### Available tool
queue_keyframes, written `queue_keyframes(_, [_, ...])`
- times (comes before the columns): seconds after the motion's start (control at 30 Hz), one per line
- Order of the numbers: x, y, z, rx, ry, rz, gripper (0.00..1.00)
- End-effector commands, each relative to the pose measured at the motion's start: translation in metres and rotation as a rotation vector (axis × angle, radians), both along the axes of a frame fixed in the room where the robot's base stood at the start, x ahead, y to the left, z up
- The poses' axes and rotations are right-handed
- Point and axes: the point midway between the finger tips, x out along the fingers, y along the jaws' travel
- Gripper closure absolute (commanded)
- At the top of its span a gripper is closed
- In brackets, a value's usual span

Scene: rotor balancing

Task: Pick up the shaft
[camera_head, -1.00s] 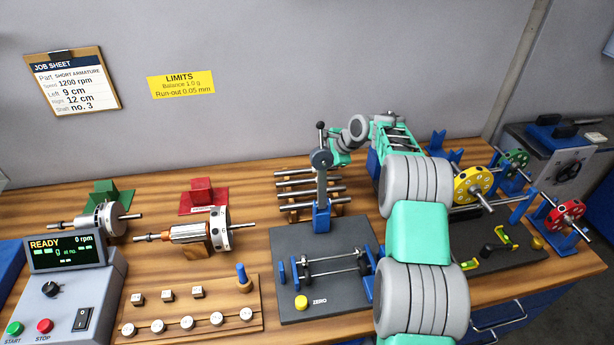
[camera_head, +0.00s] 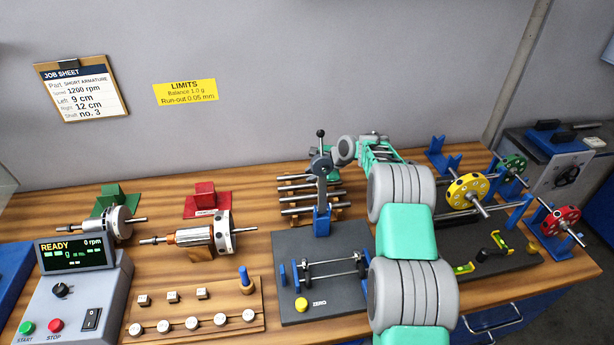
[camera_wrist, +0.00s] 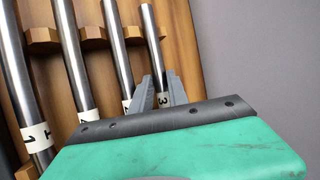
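Several steel shafts lie side by side on a wooden rack (camera_wrist: 95,32) at the back of the bench. The shaft labelled 3 (camera_wrist: 150,30) is the rightmost one in the wrist view. My gripper (camera_wrist: 160,76) has one grey finger on each side of this shaft close to its label, with the fingers standing wider than the shaft. It looks open, and I cannot tell whether the fingers touch the shaft. In the head view my gripper is mostly hidden behind the dial stand (camera_head: 322,190) near the shaft rack.
A neighbouring shaft (camera_wrist: 118,50) lies close left of my gripper. A dark plate (camera_head: 285,245) with a run-out fixture stands in front of the rack. Two rotors (camera_head: 205,235) rest at left; colored wheels (camera_head: 467,190) stand at right. The wall rises behind.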

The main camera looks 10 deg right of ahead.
Motion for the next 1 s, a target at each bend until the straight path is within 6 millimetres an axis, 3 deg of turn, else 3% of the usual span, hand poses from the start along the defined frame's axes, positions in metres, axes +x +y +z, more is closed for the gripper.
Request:
queue_keyframes(0.13, [0.0003, -0.0011, -0.0008, 0.0, 0.0, -0.003, 1.0])
queue_keyframes(1.0, [0.0, -0.0014, -0.0002, 0.0, 0.0, -0.003, 1.0])
